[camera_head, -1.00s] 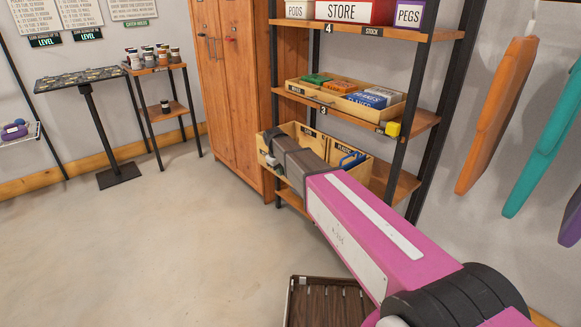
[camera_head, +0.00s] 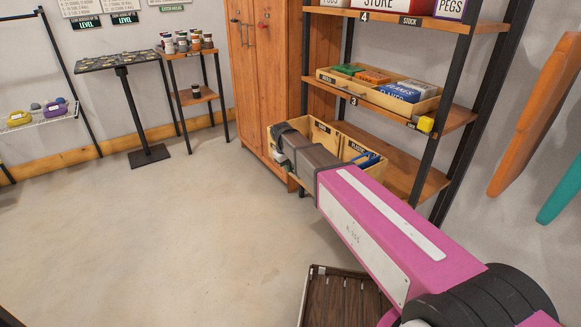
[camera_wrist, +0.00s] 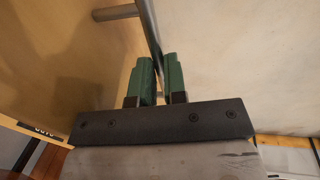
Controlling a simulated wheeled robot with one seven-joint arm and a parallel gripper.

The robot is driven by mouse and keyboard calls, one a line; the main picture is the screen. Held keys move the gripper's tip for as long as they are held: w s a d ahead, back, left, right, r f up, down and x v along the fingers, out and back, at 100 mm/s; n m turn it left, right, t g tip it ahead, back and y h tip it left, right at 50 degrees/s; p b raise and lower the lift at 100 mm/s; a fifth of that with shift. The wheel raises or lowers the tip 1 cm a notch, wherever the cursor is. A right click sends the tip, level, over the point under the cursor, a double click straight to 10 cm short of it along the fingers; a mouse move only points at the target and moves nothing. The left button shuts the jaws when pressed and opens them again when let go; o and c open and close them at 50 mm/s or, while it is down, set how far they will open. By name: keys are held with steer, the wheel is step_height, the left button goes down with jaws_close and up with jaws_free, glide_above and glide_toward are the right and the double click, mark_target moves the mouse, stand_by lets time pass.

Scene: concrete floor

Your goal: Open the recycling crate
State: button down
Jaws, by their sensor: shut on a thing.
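The recycling crate (camera_head: 338,138) is a light wooden box with labelled compartments on the rack's lower shelf. In the head view its left end sticks out past the rack's left post. My gripper (camera_head: 279,160) is at that end, mostly hidden behind my wrist. In the wrist view a tan wooden panel (camera_wrist: 60,70), apparently the crate's face, fills the left side. A grey bar handle (camera_wrist: 148,22) runs beside it. The green fingers of my gripper (camera_wrist: 160,75) are closed around the bar.
The tall wooden cabinet (camera_head: 266,75) stands close behind the crate's outer end. Another wooden crate (camera_head: 385,101) with boxes sits on the shelf above. A dark slatted crate (camera_head: 345,298) is on the floor near my arm. The concrete floor (camera_head: 160,230) to the left is clear.

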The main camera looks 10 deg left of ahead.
steer(key=c, duration=1.2)
jaws_free()
steer(key=shift+o, duration=0.2)
step_height(320, 180, up, 11)
steer(key=s+a, duration=0.1)
steer(key=shift+s+a+f, duration=0.2)
steer(key=shift+s+a, duration=0.05)
steer(key=shift+s+a, duration=0.1)
